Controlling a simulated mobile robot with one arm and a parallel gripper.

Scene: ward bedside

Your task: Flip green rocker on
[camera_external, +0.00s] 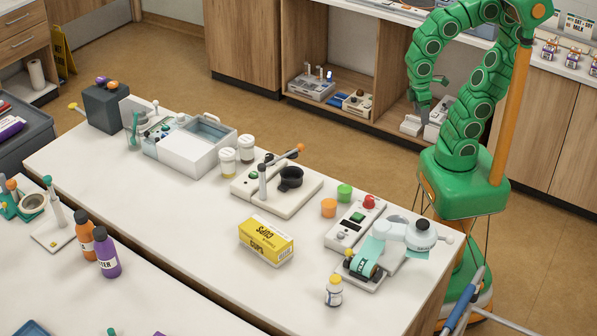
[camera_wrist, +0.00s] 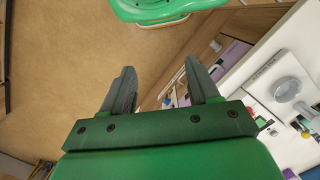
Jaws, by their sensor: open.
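A white control box (camera_external: 345,232) stands near the right end of the white table in the external view. It carries a green rocker (camera_external: 358,217) and a red button (camera_external: 368,202). I cannot tell which way the rocker is tipped. My gripper (camera_external: 424,106) hangs from the curled green arm, beyond the table and well away from the box. In the wrist view my gripper (camera_wrist: 160,88) has its two grey fingers apart with nothing between them. The rocker is not recognizable in the wrist view.
Wooden cabinets (camera_external: 245,50) line the back. The table's front middle is clear.

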